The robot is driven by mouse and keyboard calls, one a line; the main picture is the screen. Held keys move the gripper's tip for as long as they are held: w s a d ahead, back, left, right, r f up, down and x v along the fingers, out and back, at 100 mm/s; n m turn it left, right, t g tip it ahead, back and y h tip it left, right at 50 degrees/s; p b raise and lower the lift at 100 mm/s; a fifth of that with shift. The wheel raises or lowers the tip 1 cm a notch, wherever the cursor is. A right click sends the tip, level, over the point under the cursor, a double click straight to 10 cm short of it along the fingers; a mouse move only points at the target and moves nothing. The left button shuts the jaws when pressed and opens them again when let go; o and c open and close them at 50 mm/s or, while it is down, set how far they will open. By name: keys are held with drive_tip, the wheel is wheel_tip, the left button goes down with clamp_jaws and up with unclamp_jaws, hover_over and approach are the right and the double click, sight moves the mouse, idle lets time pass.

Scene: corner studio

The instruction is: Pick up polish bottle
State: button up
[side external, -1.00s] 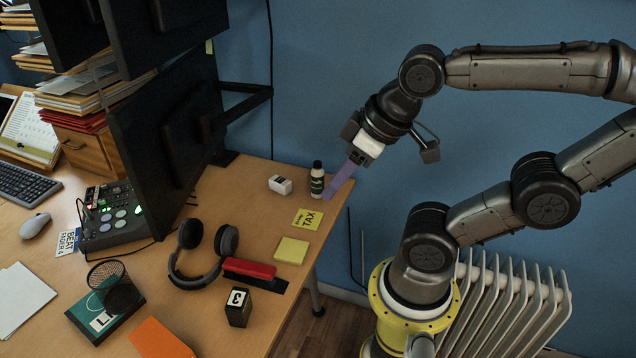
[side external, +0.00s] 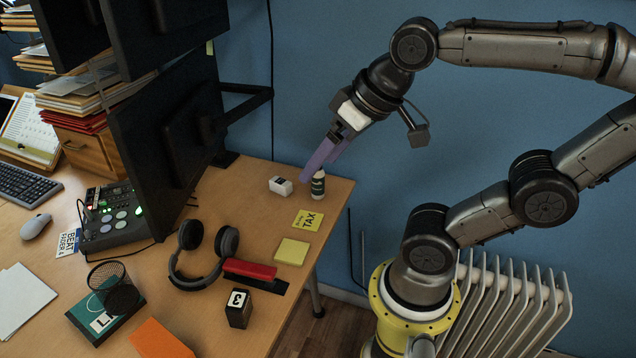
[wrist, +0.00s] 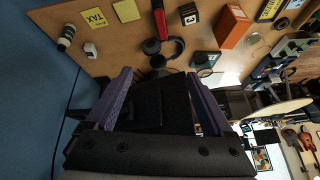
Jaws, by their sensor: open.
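In the wrist view the bottle (wrist: 66,38) is at the upper left, outside the space between the fingers. My gripper (side external: 318,170) has purple fingers, and is open and empty. In the side view its fingertips overlap the bottle's left and upper side; whether they touch it I cannot tell. In the wrist view the fingers (wrist: 160,85) are wide apart, with the dark monitor between and beyond them.
A small white box (side external: 280,186) stands just left of the bottle. A yellow TAX note (side external: 307,220) and a plain yellow pad (side external: 291,251) lie in front. The dark monitor (side external: 175,125) rises to the left. Headphones (side external: 203,255) and a red stapler-like object (side external: 249,269) lie nearer.

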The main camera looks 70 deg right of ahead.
drive_tip(key=w+d+r+m+g+h, duration=0.1)
drive_tip(key=w+d+r+m, duration=0.15)
drive_tip(key=w, duration=0.35)
drive_tip(key=w+d+r+m+g, duration=0.1)
drive_tip(key=w+d+m, duration=0.25)
drive_tip(key=w, duration=0.25)
drive_tip(key=m+g+y, duration=0.1)
drive_tip(key=m+g, duration=0.3)
drive_tip(key=m, duration=0.5)
hover_over(318, 172)
drive_tip(key=w+d, duration=0.1)
wheel_tip(318, 172, down, 20)
wheel_tip(318, 172, down, 8)
drive_tip(key=shift+d+f, duration=0.15)
drive_tip(key=shift+s+f, duration=0.15)
drive_tip(key=shift+f, duration=1.2)
drive_tip(key=shift+s+f, duration=0.1)
drive_tip(key=shift+f, duration=1.25)
